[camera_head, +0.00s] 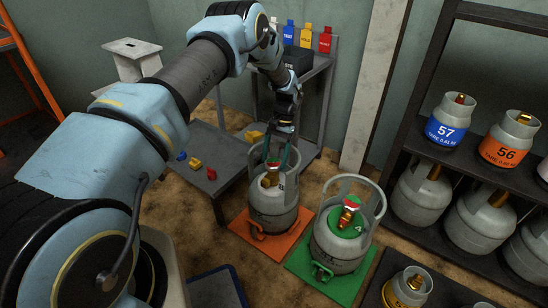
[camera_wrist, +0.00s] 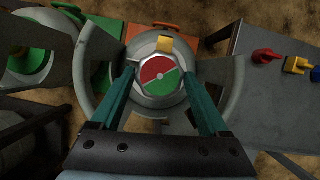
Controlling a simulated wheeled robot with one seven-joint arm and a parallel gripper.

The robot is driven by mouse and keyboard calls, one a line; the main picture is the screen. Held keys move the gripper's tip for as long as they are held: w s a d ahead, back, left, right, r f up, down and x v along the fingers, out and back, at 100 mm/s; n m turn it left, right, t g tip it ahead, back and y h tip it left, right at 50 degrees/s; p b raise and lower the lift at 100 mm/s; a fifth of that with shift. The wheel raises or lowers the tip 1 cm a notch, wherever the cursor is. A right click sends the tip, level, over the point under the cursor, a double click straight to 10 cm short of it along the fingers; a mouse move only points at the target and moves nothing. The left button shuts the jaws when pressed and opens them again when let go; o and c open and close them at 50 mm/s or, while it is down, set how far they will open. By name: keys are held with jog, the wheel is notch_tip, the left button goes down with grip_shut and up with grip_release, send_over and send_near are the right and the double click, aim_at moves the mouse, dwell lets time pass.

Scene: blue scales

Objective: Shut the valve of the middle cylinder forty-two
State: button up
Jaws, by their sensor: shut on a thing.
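A grey cylinder (camera_head: 273,209) with an open collar stands upright on an orange mat (camera_head: 243,236); I cannot read its number. Its valve handwheel (camera_head: 269,180) is red and green on top. In the wrist view the handwheel (camera_wrist: 160,78) is a hexagonal knob, its disc red at upper left and green at lower right, with a yellow tab behind it. My gripper (camera_head: 280,163) reaches down inside the collar. Its two teal fingers (camera_wrist: 159,76) are shut on opposite sides of the knob. The lower valve body is hidden beneath it.
A second grey cylinder (camera_head: 341,240) with a green top stands close at right on a green mat (camera_head: 300,265). A yellow-topped cylinder (camera_head: 405,289) is at the bottom. A low table (camera_head: 222,184) with coloured pieces is at left, and a dark rack (camera_head: 425,150) of cylinders at right.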

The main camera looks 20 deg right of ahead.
jog(key=m+t, duration=0.1)
jog(key=m, duration=0.1)
jog(key=m+p, duration=0.1)
jog(key=m, duration=0.1)
jog(key=shift+s+r+m+t+y, duration=0.1)
jog(key=shift+s+m+t+y, duration=0.05)
jog(key=shift+m+t+y, duration=0.2)
jog(key=shift+s+m+t+p, duration=0.1)
jog(key=shift+m+t+p, duration=0.5)
jog(key=shift+m, duration=0.85)
jog(key=o, duration=1.2)
jog(key=shift+o, duration=0.2)
jog(key=p+v, duration=0.1)
jog(key=v, duration=0.9)
jog(key=shift+d+r, duration=0.25)
jog(key=shift+r, duration=0.05)
jog(key=shift+s, duration=0.1)
